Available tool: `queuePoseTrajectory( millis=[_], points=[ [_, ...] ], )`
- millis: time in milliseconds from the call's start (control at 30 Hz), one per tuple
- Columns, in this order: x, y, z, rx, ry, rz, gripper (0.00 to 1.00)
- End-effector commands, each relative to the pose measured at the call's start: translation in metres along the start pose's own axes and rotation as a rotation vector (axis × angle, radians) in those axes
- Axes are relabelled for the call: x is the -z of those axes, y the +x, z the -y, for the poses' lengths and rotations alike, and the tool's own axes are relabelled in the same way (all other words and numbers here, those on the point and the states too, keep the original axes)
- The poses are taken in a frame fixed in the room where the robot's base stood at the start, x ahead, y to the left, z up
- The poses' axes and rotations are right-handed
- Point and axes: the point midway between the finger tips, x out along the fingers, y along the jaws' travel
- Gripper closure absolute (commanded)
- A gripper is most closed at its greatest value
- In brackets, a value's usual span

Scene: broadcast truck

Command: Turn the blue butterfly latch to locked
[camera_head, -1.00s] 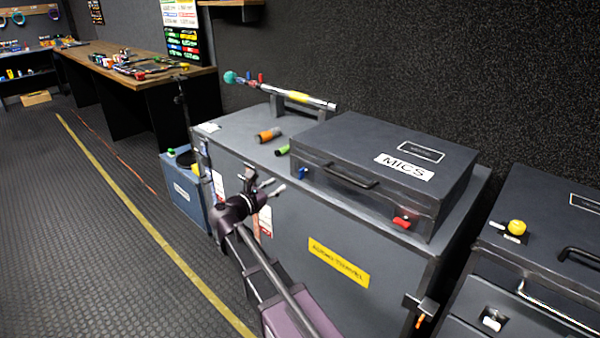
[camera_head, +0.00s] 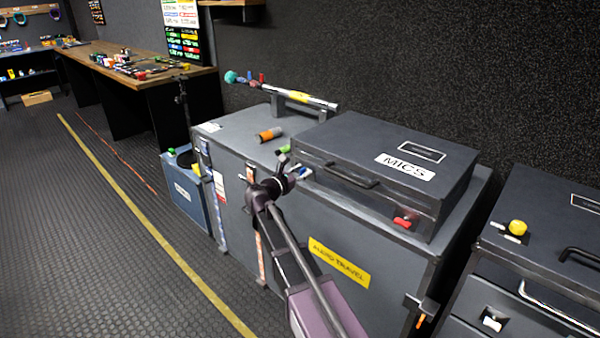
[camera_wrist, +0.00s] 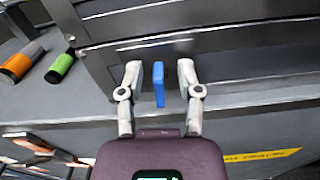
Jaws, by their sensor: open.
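The blue butterfly latch (camera_wrist: 158,84) is on the front face of the dark MICS case (camera_head: 380,165), near the case's left end. In the wrist view it appears as a narrow upright blue tab. My gripper (camera_wrist: 158,78) is open, with one finger on each side of the tab and a visible gap on both sides. In the head view my gripper (camera_head: 292,170) is at the case's front left corner and largely covers the latch. A red latch (camera_head: 402,222) is at the right end of the same front face.
The MICS case rests on a large grey trunk (camera_head: 235,150) with a yellow label. Orange (camera_head: 270,134) and green cylinders (camera_wrist: 60,68) lie on the trunk left of the case. A microphone boom (camera_head: 300,97) lies behind. Another dark case (camera_head: 560,215) stands at right.

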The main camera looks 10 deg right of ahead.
Motion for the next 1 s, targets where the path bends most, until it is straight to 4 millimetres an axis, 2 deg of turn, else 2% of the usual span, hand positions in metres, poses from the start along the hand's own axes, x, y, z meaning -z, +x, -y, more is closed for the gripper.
queuePoseTrajectory(
  millis=[267, 367, 433, 767, 800, 1000],
  points=[
    [0.0, 0.0011, 0.0003, 0.001, 0.0, 0.0, 0.54],
    [-0.0001, 0.0012, 0.0005, 0.001, 0.0, 0.0, 0.78],
    [-0.0001, 0.0012, 0.0006, 0.001, 0.0, 0.0, 0.99],
    [0.001, 0.0015, 0.002, 0.005, 0.002, -0.004, 1.0],
    [0.0019, -0.0053, -0.0037, 0.006, 0.002, -0.005, 1.0],
    [0.0015, 0.0012, 0.0025, 0.005, 0.014, -0.005, 1.0]
  ],
)
